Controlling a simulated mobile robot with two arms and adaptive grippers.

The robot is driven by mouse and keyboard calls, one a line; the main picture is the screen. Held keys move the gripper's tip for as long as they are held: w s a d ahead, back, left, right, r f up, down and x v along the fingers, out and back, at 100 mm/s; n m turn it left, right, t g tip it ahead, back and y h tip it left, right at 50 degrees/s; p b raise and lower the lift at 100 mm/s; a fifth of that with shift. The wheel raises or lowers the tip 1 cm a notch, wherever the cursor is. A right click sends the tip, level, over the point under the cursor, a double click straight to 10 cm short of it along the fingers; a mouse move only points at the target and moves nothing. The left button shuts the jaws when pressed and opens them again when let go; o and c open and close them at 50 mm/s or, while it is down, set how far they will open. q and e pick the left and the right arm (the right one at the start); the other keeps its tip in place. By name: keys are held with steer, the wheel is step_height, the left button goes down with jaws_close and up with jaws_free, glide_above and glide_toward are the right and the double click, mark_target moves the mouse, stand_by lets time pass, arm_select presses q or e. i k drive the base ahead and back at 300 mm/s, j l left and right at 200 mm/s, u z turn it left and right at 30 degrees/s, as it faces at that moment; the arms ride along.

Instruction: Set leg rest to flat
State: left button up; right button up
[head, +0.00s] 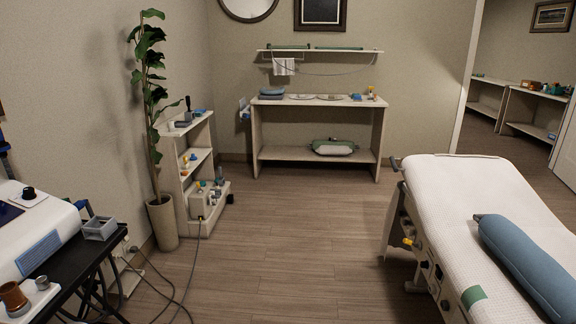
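A treatment bed (447,184) with a white quilted cover stands at the right of the head view, cut off by the lower and right edges. Which of its sections is the leg rest, and at what angle it sits, I cannot tell for sure. A blue-grey bolster (527,262) lies on the bed. The bed's left side carries a yellow knob (408,242), dark controls (425,265) and a green patch (473,296). A dark handle (395,164) sticks out at its far left corner. Neither of my grippers is in view.
The wooden floor (290,255) left of the bed is open. Cables (183,283) lie on it near a black cart (85,262) holding a grey box (99,228). A potted plant (162,223), a small shelf unit (186,160) and a console table (320,103) stand along the walls.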

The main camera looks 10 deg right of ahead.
mark_target(445, 191)
steer(key=i+j+z, duration=0.1)
steer(key=i+z, duration=0.4)
steer(key=i+j+z, duration=0.3)
steer(key=i+z, duration=0.15)
steer(key=i+j+z, duration=0.35)
steer(key=z, duration=0.15)
